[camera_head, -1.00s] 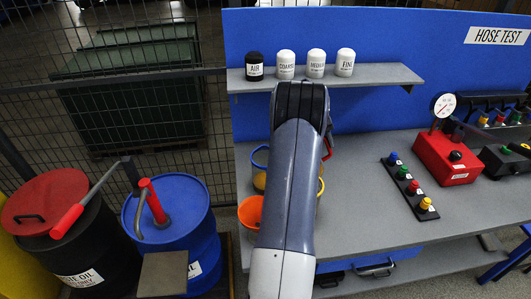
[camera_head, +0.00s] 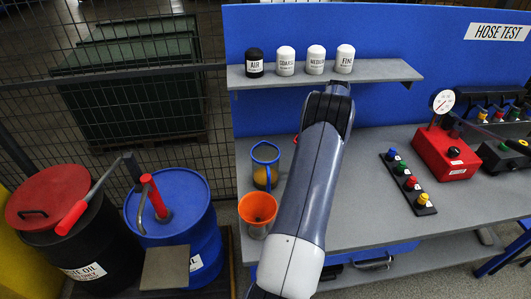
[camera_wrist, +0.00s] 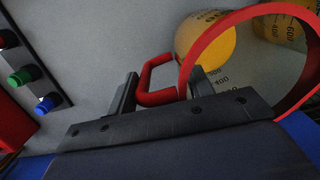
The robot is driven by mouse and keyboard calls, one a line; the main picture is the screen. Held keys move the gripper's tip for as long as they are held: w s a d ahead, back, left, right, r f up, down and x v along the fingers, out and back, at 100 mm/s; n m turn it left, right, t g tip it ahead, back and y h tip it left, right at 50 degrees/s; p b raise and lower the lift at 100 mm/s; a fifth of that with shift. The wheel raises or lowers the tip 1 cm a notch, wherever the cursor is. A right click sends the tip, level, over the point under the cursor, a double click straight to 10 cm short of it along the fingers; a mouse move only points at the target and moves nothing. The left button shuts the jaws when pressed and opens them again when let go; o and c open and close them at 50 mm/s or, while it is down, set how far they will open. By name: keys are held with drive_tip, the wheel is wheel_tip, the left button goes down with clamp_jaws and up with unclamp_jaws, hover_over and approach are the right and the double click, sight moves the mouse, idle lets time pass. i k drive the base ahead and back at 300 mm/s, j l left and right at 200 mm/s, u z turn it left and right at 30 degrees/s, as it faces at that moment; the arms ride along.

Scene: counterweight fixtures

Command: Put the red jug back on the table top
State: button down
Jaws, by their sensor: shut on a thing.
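The red jug (camera_wrist: 238,44), clear-walled with a red rim and red handle (camera_wrist: 158,80), shows at the right of the wrist view, cut off by the frame edge. My gripper (camera_wrist: 160,90) is shut on its handle, with one finger on each side. In the head view my arm hides my gripper and nearly all of the jug; only a sliver of red shows beside the arm. The grey table top (camera_head: 360,205) spreads below and right of the arm. I cannot tell whether the jug touches it.
A blue-rimmed jug (camera_head: 265,153) and an orange funnel-like vessel (camera_head: 257,206) stand left of my arm. A shelf (camera_head: 385,72) with several labelled canisters is above. A button strip (camera_head: 408,184) and red gauge box (camera_head: 446,155) stand right. Table between arm and strip is clear.

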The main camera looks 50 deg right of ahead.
sight(365, 207)
drive_tip(key=k, duration=1)
